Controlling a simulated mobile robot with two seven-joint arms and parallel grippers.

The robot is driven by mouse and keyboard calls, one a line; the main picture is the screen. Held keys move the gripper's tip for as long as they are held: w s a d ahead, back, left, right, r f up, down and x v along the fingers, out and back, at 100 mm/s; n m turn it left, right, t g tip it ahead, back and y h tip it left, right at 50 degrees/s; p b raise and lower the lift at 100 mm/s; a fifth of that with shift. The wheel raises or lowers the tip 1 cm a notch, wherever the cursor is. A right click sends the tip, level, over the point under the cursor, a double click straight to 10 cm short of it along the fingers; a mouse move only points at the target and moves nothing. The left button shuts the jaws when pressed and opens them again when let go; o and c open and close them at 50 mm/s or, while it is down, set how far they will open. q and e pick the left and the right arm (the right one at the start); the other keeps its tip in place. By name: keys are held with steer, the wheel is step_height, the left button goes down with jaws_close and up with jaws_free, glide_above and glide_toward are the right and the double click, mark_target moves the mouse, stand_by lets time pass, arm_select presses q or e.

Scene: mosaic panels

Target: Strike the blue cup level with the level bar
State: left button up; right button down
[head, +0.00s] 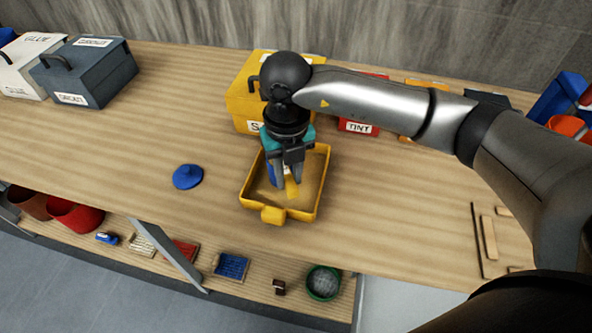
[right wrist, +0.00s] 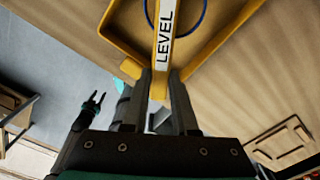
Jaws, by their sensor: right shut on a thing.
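The blue cup (head: 272,174) stands in the yellow tray (head: 246,190), mostly hidden behind my right gripper in the head view. In the right wrist view only its thin blue rim (right wrist: 203,18) shows. My right gripper (head: 288,180) is shut on the yellow level bar (head: 293,189), whose white label reads LEVEL in the right wrist view (right wrist: 165,35). The bar crosses over the cup's rim in that view; I cannot tell whether they touch. My left gripper (right wrist: 96,99) shows small in the right wrist view, fingers apart and empty. It is outside the head view.
A yellow box (head: 240,105) and a red TINT box (head: 358,126) stand behind the tray. A blue lid (head: 187,176) lies to the left on the bench. Grey and white toolboxes stand far left. The bench between lid and toolboxes is clear.

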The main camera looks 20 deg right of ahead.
steer(key=shift+a, duration=2.35)
steer(key=shift+r+p, duration=1.85)
steer(key=shift+r, duration=1.05)
